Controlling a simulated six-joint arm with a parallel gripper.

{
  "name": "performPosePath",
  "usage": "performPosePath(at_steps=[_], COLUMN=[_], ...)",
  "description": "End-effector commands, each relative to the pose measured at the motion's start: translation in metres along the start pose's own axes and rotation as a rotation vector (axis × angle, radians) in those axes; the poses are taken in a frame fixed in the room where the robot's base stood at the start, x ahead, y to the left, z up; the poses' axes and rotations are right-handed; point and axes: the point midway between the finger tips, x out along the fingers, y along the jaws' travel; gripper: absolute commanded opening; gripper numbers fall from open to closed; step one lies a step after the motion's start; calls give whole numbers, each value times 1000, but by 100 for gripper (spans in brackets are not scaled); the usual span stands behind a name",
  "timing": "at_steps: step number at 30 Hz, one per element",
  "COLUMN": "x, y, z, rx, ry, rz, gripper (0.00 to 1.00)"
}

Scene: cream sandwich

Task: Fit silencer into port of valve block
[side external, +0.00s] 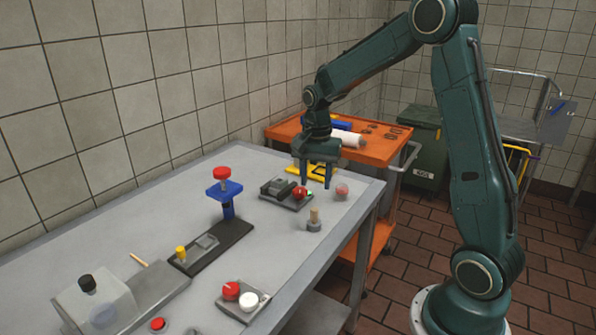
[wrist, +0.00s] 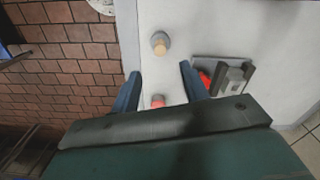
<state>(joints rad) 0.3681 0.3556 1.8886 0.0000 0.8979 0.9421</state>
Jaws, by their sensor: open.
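The silencer appears to be the small tan cylinder (side external: 314,215) standing upright in a round grey base on the table. It shows in the wrist view (wrist: 159,41) beyond my fingertips, apart from them. The valve block appears to be the dark grey block (side external: 278,187) on a flat plate, with red and green parts at its right end. It also shows in the wrist view (wrist: 236,76), right of my right finger, which partly hides its red part. My gripper (side external: 316,186) points down, open and empty, above the table near the block. I cannot make out the port.
A small red-topped piece (side external: 341,191) stands near the table's right edge and shows between my fingers in the wrist view (wrist: 157,101). A blue stand with a red knob (side external: 222,173) rises left of the block. An orange cart (side external: 376,152) stands behind.

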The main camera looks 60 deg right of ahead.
Motion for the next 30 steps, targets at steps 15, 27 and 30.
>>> performPosePath(at_steps=[15,27,30], x=[51,70,82], y=[0,0,0], z=[0,0,0], rx=[-1,-1,-1], ry=[0,-2,-2], rz=[0,3,3], gripper=[45,45,45])
